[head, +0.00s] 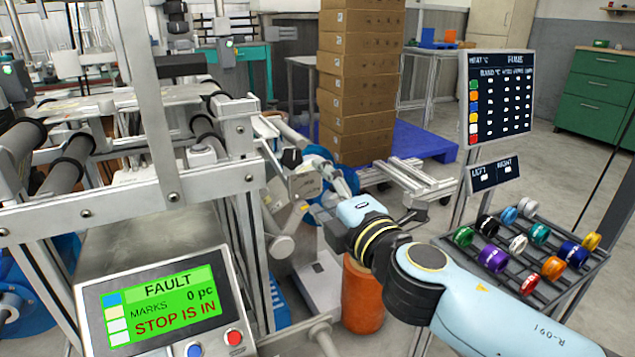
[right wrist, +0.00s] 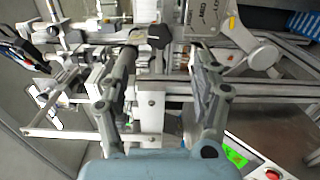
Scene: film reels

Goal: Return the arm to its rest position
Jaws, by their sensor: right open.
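My right arm comes in from the lower right of the head view, pale blue with black joints. My right gripper (head: 335,180) points away toward the machine's lever and rail parts, and its tips are hard to make out against them. In the right wrist view, the right gripper (right wrist: 163,62) has its two grey fingers spread wide apart with nothing between them. Machine metalwork shows behind the fingers; I cannot tell how close it is. My left arm and gripper are not in view.
The machine frame (head: 165,195) stands at left with a panel (head: 155,305) reading FAULT and STOP IS IN. An orange cylinder (head: 362,295) stands below my wrist. A rack (head: 585,262) of colored reels is at right, beneath a chart board (head: 497,98). Stacked cartons (head: 357,85) stand behind.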

